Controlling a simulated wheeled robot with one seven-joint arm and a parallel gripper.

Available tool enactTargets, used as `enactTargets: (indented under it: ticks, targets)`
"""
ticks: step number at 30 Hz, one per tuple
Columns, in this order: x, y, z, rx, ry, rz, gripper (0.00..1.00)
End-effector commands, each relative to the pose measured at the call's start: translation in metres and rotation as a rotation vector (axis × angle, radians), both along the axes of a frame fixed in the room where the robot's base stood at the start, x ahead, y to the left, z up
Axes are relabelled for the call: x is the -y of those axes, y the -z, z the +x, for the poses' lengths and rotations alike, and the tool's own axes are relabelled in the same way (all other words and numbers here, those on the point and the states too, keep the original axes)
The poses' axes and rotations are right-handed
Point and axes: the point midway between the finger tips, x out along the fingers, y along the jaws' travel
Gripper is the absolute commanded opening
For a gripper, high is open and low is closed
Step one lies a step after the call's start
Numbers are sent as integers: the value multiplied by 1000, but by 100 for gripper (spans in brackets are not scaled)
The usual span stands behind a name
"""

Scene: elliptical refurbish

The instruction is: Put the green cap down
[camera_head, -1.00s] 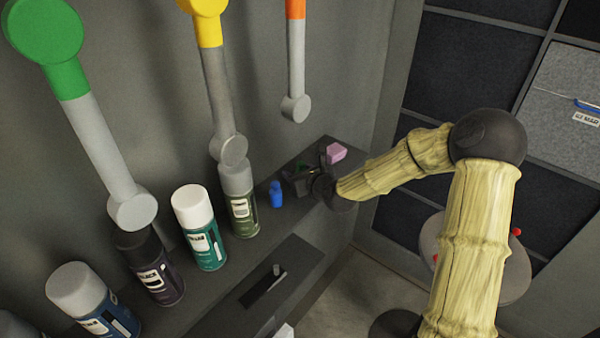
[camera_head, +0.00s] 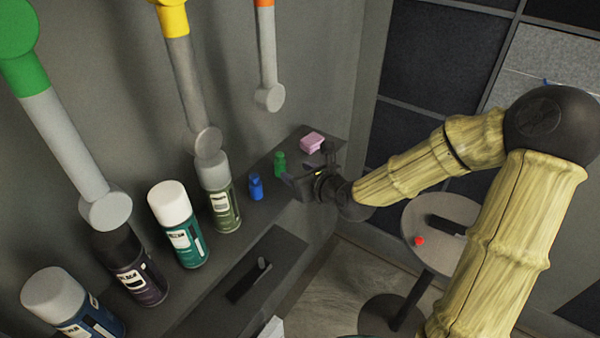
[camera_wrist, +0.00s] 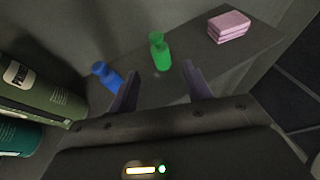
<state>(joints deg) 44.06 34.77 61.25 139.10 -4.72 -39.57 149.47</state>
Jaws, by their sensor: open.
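The green cap (camera_head: 280,163) stands upright on the dark shelf, between a blue cap (camera_head: 256,187) and a pink block. It also shows in the wrist view (camera_wrist: 160,52), just beyond the fingertips. My gripper (camera_head: 291,183) is open and empty, a little to the right of the green cap in the head view. In the wrist view its two fingers (camera_wrist: 160,82) are spread apart, with a gap between them and the cap. The blue cap shows left of the left finger in the wrist view (camera_wrist: 106,76).
A pink block (camera_head: 312,142) lies at the shelf's far end. Several spray cans, including a green-grey one (camera_head: 220,198), stand left of the caps. A round stool (camera_head: 425,225) with a red object is at right. Grey-ended tools hang above the shelf (camera_head: 215,260).

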Motion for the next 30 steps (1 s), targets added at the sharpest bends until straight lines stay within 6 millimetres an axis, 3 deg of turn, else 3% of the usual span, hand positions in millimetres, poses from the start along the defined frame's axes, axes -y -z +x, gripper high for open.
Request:
enactTargets:
  ticks: [21, 26, 30]
  targets:
    - [1, 1, -5, 1, -10, -21, 49]
    - [1, 16, -13, 11, -88, -191, 49]
    - [6, 38, -27, 28, -227, -454, 49]
